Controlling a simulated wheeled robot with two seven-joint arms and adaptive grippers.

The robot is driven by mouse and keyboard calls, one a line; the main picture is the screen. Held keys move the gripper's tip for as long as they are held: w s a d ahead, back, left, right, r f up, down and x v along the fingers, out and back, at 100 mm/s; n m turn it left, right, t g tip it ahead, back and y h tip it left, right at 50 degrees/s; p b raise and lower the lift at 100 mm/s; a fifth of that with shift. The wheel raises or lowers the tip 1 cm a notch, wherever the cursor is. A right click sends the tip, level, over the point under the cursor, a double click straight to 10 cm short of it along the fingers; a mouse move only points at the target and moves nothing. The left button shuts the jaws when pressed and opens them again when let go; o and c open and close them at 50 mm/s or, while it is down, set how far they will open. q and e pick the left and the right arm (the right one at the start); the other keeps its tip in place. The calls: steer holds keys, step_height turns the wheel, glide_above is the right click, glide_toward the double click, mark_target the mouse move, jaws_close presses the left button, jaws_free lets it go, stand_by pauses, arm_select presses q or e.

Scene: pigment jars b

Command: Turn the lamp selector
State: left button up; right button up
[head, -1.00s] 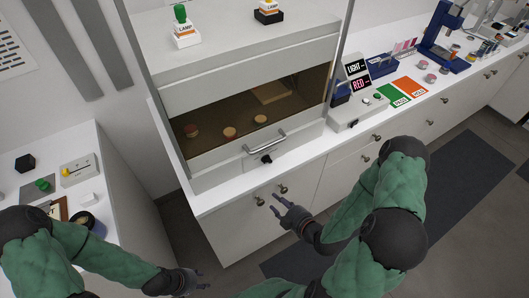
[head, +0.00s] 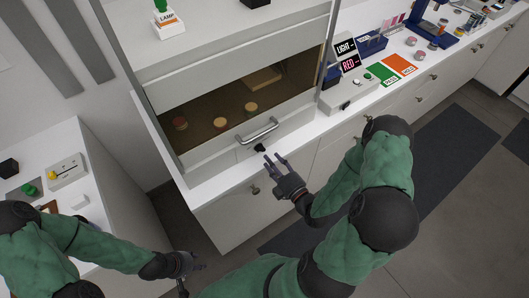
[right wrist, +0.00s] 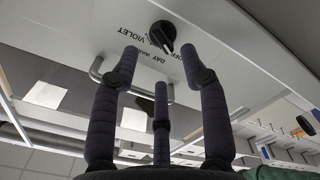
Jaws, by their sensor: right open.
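The lamp selector is a black knob (head: 259,147) on the front strip of the white cabinet, below its metal handle. In the right wrist view the knob (right wrist: 161,34) is near the top, with OFF, DAY, WARM and VIOLET lettering around it. A white mark on it appears to face the OFF lettering. My right gripper (head: 276,162) is open just in front of the knob, apart from it. In the right wrist view its fingers (right wrist: 159,60) spread below the knob, empty. My left gripper (head: 191,267) hangs low at left, away from the cabinet; its opening is unclear.
The metal handle (head: 257,131) sticks out just above the knob. Jars (head: 220,122) stand inside the cabinet. A grey switch box (head: 345,100) and green and orange cards (head: 398,64) lie on the counter at right. Open floor is in front.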

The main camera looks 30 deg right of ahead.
mark_target(262, 151)
steer(key=shift+w+a, duration=0.2)
steer(key=shift+w, duration=2.3)
jaws_close()
